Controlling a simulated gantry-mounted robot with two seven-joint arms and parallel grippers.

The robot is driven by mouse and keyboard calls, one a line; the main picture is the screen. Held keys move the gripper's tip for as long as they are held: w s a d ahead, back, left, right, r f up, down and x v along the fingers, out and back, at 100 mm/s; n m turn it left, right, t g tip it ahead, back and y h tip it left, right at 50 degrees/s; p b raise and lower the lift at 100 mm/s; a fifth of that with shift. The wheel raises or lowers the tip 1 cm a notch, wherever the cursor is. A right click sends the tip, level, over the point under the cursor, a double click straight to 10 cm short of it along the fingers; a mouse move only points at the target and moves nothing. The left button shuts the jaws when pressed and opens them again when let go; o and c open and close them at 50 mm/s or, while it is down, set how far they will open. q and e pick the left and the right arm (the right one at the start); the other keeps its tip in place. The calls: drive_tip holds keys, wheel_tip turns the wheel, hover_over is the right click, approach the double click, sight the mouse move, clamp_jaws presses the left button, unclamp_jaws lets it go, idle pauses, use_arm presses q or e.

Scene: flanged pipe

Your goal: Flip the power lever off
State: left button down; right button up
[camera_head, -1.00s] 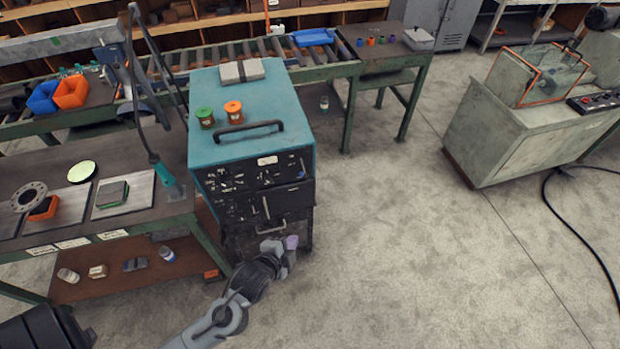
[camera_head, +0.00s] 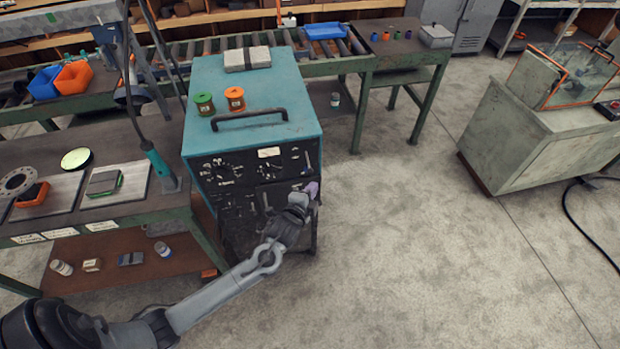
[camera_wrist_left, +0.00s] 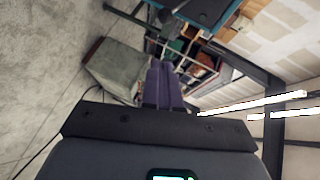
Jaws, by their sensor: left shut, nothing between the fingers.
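The teal power unit (camera_head: 245,88) stands beside the workbench, with a dark front panel (camera_head: 232,172) of dials and switches. A small upright grey-blue lever (camera_head: 307,162) sits near the panel's upper right edge; its exact setting is too small to tell. My left gripper (camera_head: 312,188) is just below that lever, in front of the panel's right side, apparently apart from it. Its purple fingers (camera_wrist_left: 163,82) are together and empty in the left wrist view. Part of the dark panel (camera_wrist_left: 208,10) shows at the top of that view. My right gripper is out of view.
The workbench (camera_head: 95,212) with plates and a lower shelf is on the left. A roller conveyor (camera_head: 345,52) runs behind the unit. A grey-green cabinet (camera_head: 530,150) stands at the right. The floor between unit and cabinet is clear.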

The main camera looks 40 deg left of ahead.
sight(308, 162)
use_arm(q)
drive_tip(key=w+a+f, duration=0.2)
drive_tip(key=w+a, duration=0.2)
drive_tip(key=shift+w+a, duration=0.15)
drive_tip(key=shift+w, duration=0.05)
drive_tip(key=shift+f, duration=0.15)
drive_tip(key=shift+a+f+t+b, duration=0.25)
drive_tip(key=shift+f+b, duration=0.1)
drive_tip(key=shift+f, duration=0.2)
drive_tip(key=shift+a+f+t+b, duration=0.15)
drive_tip(key=shift+a+f+b, duration=0.15)
drive_tip(key=shift+f, duration=0.25)
drive_tip(key=shift+d, duration=0.1)
